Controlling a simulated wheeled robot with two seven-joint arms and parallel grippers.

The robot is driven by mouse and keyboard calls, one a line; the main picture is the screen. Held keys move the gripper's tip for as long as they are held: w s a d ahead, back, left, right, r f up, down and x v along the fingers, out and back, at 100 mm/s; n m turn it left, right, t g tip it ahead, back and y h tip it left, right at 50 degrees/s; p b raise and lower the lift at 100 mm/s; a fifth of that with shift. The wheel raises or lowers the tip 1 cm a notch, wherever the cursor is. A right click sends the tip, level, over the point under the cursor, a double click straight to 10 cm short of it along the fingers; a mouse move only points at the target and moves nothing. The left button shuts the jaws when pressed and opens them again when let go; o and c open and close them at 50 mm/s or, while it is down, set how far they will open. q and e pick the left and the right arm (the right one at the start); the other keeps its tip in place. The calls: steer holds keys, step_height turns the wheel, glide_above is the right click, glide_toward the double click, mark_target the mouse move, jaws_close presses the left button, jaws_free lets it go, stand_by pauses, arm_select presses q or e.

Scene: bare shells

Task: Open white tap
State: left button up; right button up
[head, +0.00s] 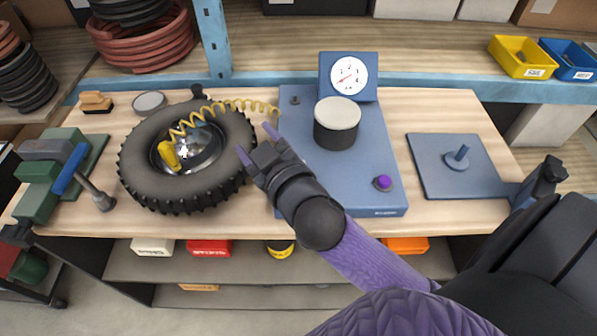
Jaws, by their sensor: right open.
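No white tap is recognisable in the head view. My right gripper (257,143) reaches in from the lower right, with its two purple fingers apart and nothing between them. It appears over the gap between the black tyre (140,180) and the left edge of the blue gauge unit (355,185). I cannot tell its height above the bench. The gauge unit carries a white-faced dial (349,76), a black cylinder with a pale top (337,122) and a purple knob (383,183). My left gripper is not in view.
A yellow coiled hose (236,104) runs from the tyre hub toward the gauge unit. A green vise with a blue part (45,172) stands at the left. A blue plate with a peg (457,160) lies at the right. Yellow (522,57) and blue (568,60) bins sit behind.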

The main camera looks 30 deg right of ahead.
steer(key=a+r+n+g+y, duration=0.5)
steer(key=a+r+n+y, duration=0.6)
steer(key=n+y, duration=0.8)
step_height(320, 180, down, 10)
steer(key=s+n+g+h, duration=0.3)
steer(key=n+g+h, duration=0.4)
steer(key=n+g, duration=0.25)
steer(key=d+f+m+g+h, duration=0.1)
steer(key=d+h, duration=0.3)
steer(key=d, duration=0.2)
steer(key=w+d+f+m+h, duration=0.1)
steer(key=d+h, duration=0.3)
steer(key=d, duration=0.2)
steer(key=d+f+m+g+h, duration=0.1)
steer(key=d+h, duration=0.3)
steer(key=d, duration=0.2)
steer(key=shift+w+m+g, duration=0.3)
steer(key=shift+m+g, duration=0.05)
step_height(320, 180, down, 10)
steer(key=shift+r+b, duration=0.15)
steer(key=shift+b, duration=0.35)
jaws_close()
